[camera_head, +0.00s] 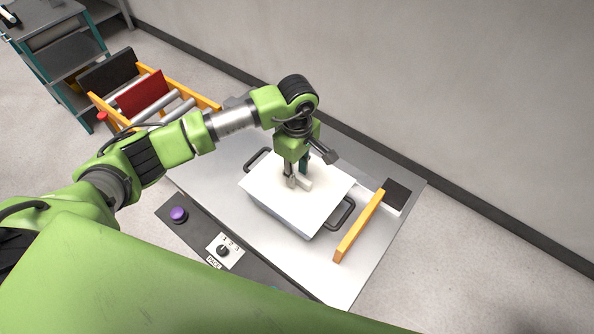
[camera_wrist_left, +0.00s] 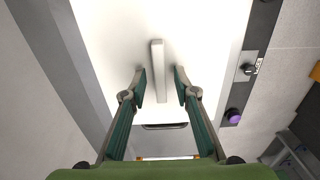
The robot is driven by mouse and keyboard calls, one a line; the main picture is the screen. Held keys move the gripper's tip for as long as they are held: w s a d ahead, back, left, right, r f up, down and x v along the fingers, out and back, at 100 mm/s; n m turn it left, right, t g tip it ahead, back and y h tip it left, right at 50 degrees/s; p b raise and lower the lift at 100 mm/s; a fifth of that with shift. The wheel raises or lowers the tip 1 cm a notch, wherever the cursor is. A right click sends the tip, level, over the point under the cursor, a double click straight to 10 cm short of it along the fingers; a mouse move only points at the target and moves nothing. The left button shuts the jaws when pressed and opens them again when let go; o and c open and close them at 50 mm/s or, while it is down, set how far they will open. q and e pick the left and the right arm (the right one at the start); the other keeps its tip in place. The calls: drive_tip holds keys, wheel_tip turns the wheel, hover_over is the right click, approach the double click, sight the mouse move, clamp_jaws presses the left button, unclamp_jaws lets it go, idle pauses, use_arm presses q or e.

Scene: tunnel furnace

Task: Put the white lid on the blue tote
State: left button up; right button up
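The white lid (camera_head: 270,185) lies over the top of the blue tote (camera_head: 286,217) on the metal surface. The tote looks grey-blue below the lid's near edge, and most of it is hidden. Its dark handles stick out at two ends. The lid also fills much of the left wrist view (camera_wrist_left: 205,35), with its raised bar handle (camera_wrist_left: 157,65) in the middle. My left gripper (camera_head: 297,184) is above the lid at the bar. In the left wrist view its fingers (camera_wrist_left: 160,86) are apart, either side of the bar's near end, with gaps. My right gripper is not in view.
A yellow bar (camera_head: 358,228) stands on the metal table (camera_head: 335,275) right of the tote. A control panel (camera_head: 224,250) with a purple button (camera_head: 179,214) runs along the near side. A roller conveyor (camera_head: 160,110) is at the left; a wall is behind.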

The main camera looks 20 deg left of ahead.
sight(297, 176)
use_arm(q)
drive_tip(key=shift+r+p, duration=0.55)
drive_tip(key=shift+p, duration=0.1)
wheel_tip(297, 176, up, 12)
drive_tip(key=b, duration=0.3)
